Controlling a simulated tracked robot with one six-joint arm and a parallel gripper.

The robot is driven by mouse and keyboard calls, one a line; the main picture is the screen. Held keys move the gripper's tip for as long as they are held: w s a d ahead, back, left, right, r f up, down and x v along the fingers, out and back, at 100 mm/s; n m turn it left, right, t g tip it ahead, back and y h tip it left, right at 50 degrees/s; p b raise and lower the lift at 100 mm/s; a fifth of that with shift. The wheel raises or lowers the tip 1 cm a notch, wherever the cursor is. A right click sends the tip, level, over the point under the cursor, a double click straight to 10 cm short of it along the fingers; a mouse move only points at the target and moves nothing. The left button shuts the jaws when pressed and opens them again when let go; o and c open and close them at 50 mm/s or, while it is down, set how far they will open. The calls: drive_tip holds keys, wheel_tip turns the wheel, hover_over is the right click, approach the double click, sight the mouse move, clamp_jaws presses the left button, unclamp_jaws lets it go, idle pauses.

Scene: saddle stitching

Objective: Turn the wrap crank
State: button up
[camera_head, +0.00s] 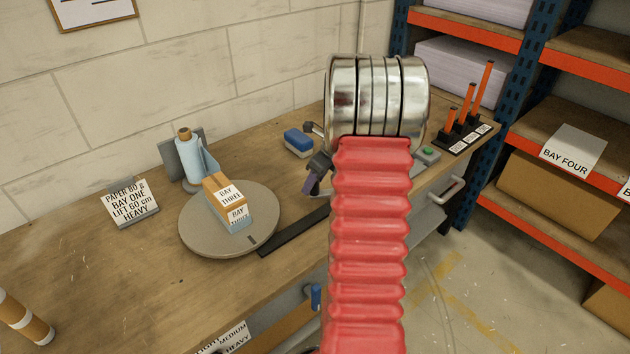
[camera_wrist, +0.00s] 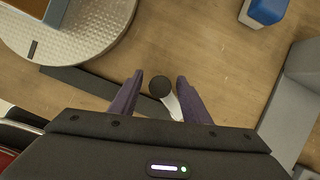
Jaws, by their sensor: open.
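The crank shows in the wrist view as a round black knob (camera_wrist: 160,86) on a pale metal arm (camera_wrist: 173,104). The knob appears between the two purple fingers of my gripper (camera_wrist: 160,78), with a gap on each side; its depth relative to the tips is hard to tell. My gripper is open. In the head view my gripper (camera_head: 312,184) is right of the grey turntable (camera_head: 205,240), largely hidden by my red-sleeved arm, which also hides most of the crank. A box labelled BAY THREE (camera_head: 228,202) stands on the turntable.
A blue and white block (camera_head: 298,143) sits farther back. A grey box with a green button (camera_head: 428,155) stands right of my arm. The bench's left front is fairly clear.

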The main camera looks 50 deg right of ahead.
drive_tip(key=shift+c, duration=0.5)
clamp_jaws()
drive_tip(key=shift+d, duration=0.15)
